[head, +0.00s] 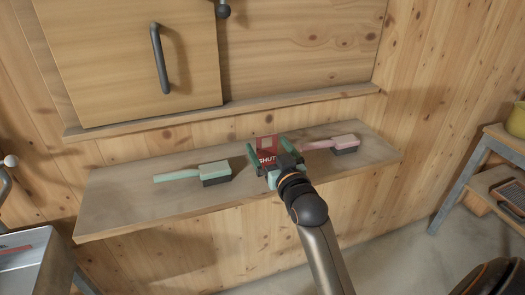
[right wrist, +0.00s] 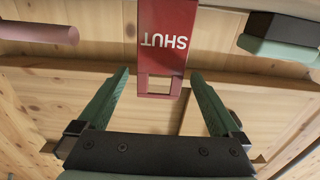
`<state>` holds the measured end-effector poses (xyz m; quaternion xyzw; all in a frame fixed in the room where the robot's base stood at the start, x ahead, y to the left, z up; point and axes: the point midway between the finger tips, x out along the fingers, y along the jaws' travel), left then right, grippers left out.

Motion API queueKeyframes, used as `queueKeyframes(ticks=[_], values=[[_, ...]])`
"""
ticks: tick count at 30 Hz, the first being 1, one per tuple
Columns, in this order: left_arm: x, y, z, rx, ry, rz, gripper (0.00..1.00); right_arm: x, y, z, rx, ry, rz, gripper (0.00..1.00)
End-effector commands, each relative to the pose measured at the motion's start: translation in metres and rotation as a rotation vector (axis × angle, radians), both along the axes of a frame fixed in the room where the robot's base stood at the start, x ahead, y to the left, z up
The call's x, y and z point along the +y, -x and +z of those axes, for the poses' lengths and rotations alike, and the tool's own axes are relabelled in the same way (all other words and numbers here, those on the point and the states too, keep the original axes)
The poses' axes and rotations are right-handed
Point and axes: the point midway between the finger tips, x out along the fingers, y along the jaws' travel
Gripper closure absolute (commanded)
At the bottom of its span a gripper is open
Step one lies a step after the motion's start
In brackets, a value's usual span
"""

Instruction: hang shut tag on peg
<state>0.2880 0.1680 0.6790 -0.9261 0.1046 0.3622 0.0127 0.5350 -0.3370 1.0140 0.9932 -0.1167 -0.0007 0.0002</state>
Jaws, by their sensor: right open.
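The red shut tag (head: 267,157) is at the middle of the wooden shelf (head: 120,205), its white word SHUT facing me and its open loop at the top. In the right wrist view the tag (right wrist: 162,40) appears upside down, with its loop between the fingertips. My right gripper (head: 269,152) is open around the tag; its green fingers (right wrist: 160,76) show a gap on both sides of it. The arm hides the tag's lower part in the head view. A dark round-ended knob (head: 223,11) at the top edge may be the peg. My left gripper is out of view.
A green brush (head: 205,172) lies left of the tag and a pink brush (head: 335,143) lies to the right, both on the shelf. A wooden door (head: 110,60) with a dark handle (head: 160,58) is above. A ledge (head: 240,112) runs between door and shelf.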

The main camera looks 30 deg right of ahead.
Motion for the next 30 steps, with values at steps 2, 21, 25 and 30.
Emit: queueKeyframes(ticks=[2,21,25,30], values=[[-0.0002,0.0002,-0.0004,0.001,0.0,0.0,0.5,-0.0001,0.0005,-0.0001,0.0,0.0,-0.001,0.0],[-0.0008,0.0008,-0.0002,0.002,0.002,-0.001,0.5,0.0001,0.0003,0.0002,0.0,-0.001,0.0,0.51],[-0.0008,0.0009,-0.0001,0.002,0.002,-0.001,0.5,0.0,0.0003,0.0002,0.0,-0.001,0.0,0.65],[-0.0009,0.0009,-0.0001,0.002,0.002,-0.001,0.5,0.0,0.0002,0.0003,0.0,-0.001,0.0,0.84]])
